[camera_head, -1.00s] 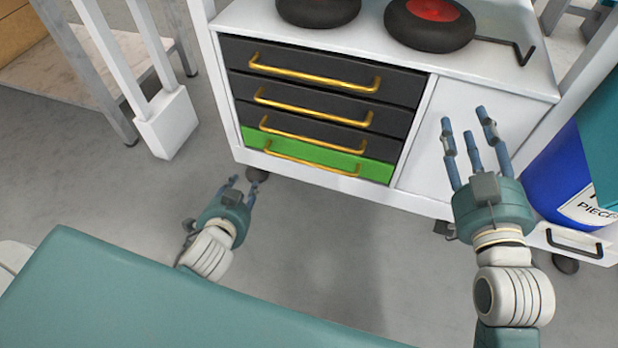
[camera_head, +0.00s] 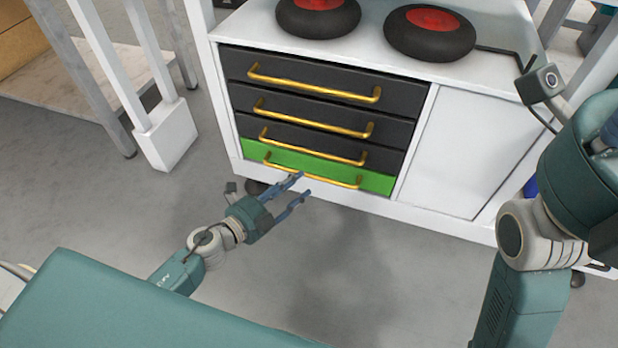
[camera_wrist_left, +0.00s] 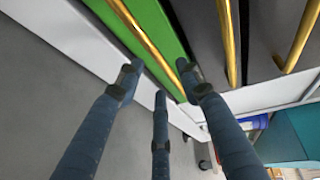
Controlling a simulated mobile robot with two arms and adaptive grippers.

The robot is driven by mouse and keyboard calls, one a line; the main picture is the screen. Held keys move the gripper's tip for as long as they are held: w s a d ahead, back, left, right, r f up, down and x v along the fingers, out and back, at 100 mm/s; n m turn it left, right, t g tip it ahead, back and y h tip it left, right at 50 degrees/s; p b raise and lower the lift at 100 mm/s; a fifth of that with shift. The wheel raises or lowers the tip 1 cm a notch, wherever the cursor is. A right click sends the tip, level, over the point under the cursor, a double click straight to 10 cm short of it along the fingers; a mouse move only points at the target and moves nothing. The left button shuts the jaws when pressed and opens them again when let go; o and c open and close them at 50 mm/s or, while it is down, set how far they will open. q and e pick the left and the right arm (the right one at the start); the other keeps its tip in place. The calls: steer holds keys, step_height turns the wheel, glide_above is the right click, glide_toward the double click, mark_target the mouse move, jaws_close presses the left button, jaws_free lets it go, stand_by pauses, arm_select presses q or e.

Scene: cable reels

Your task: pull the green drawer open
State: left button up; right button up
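The green drawer (camera_head: 372,181) is the lowest in the white cabinet, under several dark drawers, and it looks closed. Its yellow bar handle (camera_head: 318,173) runs across its front. My left gripper (camera_head: 300,190) is open and empty in front of the handle's left half. In the left wrist view the green drawer (camera_wrist_left: 127,38) and its handle (camera_wrist_left: 143,36) lie just beyond my spread blue fingers (camera_wrist_left: 160,80). I cannot tell whether a finger touches the handle. My right gripper (camera_head: 603,142) is at the right edge of the head view, mostly cut off, with its fingertips hidden.
Dark drawers (camera_head: 258,67) with yellow handles sit directly above the green one. Two black reels with red centres (camera_head: 432,20) stand on the cabinet top. A white post foot (camera_head: 166,134) is at the left. The grey floor before the cabinet is clear.

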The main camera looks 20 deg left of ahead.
mark_target(309, 176)
arm_select(q)
steer(key=b+x, duration=0.1)
steer(key=x, duration=0.4)
steer(key=shift+w+d+f, duration=0.1)
steer(key=shift+w+d, duration=0.05)
steer(key=shift+w, duration=0.2)
jaws_close()
